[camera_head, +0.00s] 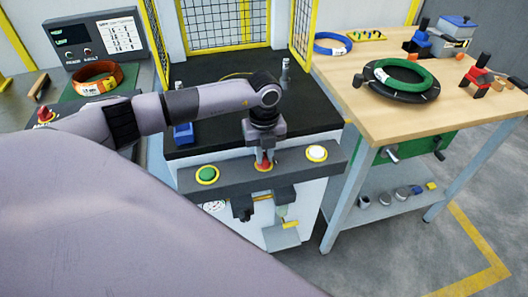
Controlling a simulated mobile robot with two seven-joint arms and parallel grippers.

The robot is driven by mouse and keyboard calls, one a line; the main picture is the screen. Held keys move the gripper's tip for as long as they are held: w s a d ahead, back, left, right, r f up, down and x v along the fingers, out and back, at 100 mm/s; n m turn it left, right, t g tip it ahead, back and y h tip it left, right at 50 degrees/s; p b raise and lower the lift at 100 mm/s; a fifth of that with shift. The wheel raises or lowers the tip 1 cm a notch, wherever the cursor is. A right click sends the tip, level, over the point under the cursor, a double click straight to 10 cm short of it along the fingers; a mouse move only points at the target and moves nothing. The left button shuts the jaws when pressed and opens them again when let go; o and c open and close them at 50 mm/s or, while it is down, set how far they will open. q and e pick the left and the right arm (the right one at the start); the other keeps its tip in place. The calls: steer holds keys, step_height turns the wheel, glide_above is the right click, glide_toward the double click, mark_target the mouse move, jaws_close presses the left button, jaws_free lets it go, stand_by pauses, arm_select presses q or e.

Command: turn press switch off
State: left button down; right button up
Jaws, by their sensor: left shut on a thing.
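The press switch (264,168) is a small red knob with a yellow surround in the middle of the grey control bar (234,172) on the press front. My left gripper (264,158) points down onto the knob and is shut on it. The fingers hide most of the knob, so its turned position cannot be told. A green button (207,174) sits to its left and a white button (316,153) to its right. My right gripper is not in view.
A wooden table (350,78) at right holds a green coil (405,74), a blue coil (332,43) and tools. An orange coil (98,78) lies at left before a status panel (98,38). Yellow-framed guards (304,30) stand behind the press.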

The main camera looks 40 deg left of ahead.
arm_select(q)
steer(key=c, duration=1.1)
jaws_free()
steer(key=shift+r, duration=0.1)
steer(key=shift+r+b, duration=0.35)
steer(key=shift+r, duration=3.25)
